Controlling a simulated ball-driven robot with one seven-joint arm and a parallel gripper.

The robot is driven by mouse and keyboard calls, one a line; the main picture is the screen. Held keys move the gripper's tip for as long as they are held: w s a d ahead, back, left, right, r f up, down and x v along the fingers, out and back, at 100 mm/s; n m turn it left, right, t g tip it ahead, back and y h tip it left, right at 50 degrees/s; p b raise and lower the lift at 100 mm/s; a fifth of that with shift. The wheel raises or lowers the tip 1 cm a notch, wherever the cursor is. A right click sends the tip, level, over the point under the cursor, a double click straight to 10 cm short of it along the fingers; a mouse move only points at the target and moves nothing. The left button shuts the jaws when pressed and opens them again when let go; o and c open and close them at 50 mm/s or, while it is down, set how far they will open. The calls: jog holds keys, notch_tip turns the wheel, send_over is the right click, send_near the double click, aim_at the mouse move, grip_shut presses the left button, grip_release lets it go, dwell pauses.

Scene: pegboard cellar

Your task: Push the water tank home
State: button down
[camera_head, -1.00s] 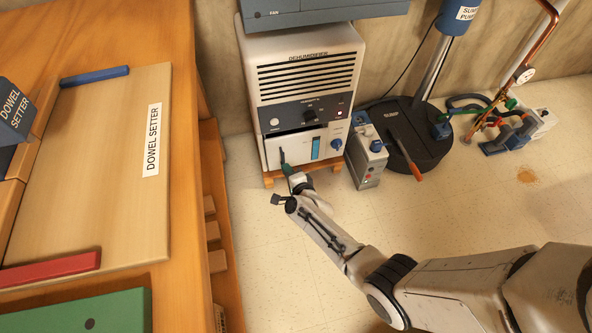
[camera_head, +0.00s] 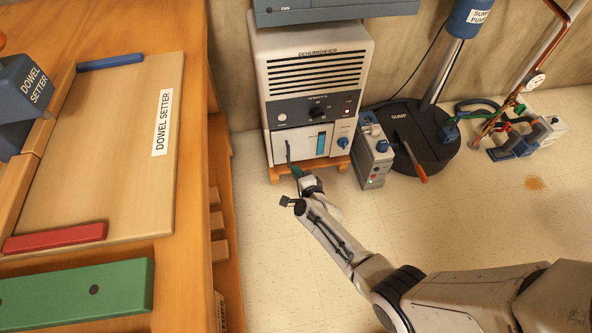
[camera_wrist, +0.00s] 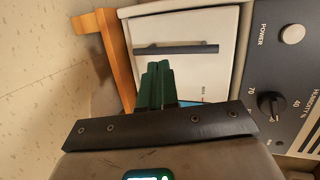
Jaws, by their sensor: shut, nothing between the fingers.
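The water tank (camera_head: 308,146) is the white front low in the dehumidifier (camera_head: 311,70), with a dark handle and a blue level strip. Its face looks about level with the surrounding housing in the head view. The tank also shows in the wrist view (camera_wrist: 205,65), its dark handle (camera_wrist: 176,49) beyond my fingertips. My gripper (camera_head: 296,171) is shut and empty, with its green fingers (camera_wrist: 157,84) pointing at the tank's front. Whether the tips touch it I cannot tell. My gripper hides part of the tank's front and blue strip in the wrist view.
The dehumidifier stands on a low wooden stand (camera_head: 276,174). A wooden workbench (camera_head: 190,270) fills the left. The pale floor in front is mostly clear.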

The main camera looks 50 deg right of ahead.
jog(key=p+v, duration=0.4)
jog(key=v, duration=0.6)
jog(key=shift+a+f, duration=0.1)
jog(key=shift+a, duration=0.05)
